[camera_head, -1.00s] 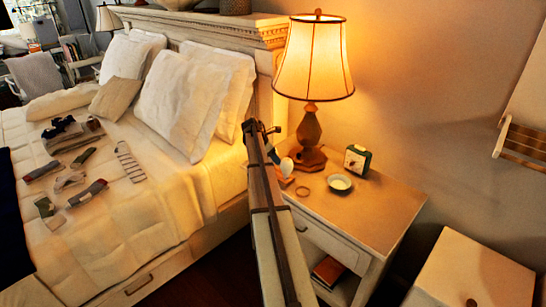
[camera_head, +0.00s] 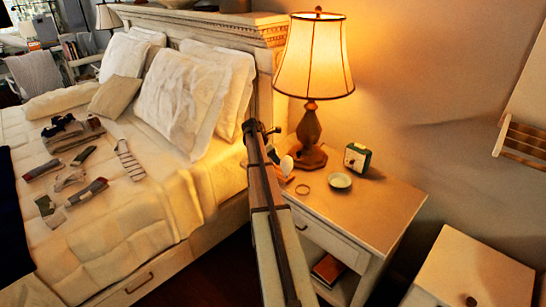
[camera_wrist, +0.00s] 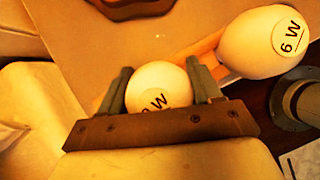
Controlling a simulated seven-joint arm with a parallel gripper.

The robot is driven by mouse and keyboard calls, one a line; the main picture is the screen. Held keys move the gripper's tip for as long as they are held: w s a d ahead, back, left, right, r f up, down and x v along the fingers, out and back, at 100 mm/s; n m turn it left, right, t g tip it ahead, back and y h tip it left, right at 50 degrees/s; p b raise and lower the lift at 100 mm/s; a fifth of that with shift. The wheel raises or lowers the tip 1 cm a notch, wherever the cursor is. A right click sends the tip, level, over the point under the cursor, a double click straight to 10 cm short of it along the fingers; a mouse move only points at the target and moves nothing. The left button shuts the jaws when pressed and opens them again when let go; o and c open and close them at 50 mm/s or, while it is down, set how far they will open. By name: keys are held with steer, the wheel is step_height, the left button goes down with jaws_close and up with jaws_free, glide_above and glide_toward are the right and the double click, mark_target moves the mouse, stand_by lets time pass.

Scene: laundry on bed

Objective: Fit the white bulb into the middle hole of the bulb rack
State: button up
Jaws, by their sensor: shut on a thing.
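In the wrist view, my gripper (camera_wrist: 160,76) is shut on a white bulb (camera_wrist: 158,84) with black print, its round end towards the camera. The held bulb's base is hidden. Another white bulb (camera_wrist: 262,42) marked "9 W" is to the right, beside a strip of the orange wooden bulb rack (camera_wrist: 208,46). The rack's holes are hidden in both views. In the head view, the rack (camera_head: 284,181) sits on the nightstand left of the lamp base, partly behind my arm. One white bulb (camera_head: 287,164) shows above it; I cannot tell which.
The lit lamp (camera_head: 309,135) stands close behind the rack on the nightstand (camera_head: 375,213). A ring (camera_head: 302,190), a small dish (camera_head: 340,181) and a green clock (camera_head: 357,158) lie to the right. The bed with pillows and laundry is to the left.

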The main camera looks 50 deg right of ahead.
steer(key=o, duration=1.1)
steer(key=v, duration=1.3)
steer(key=shift+a+r, duration=0.2)
steer(key=shift+r, duration=0.1)
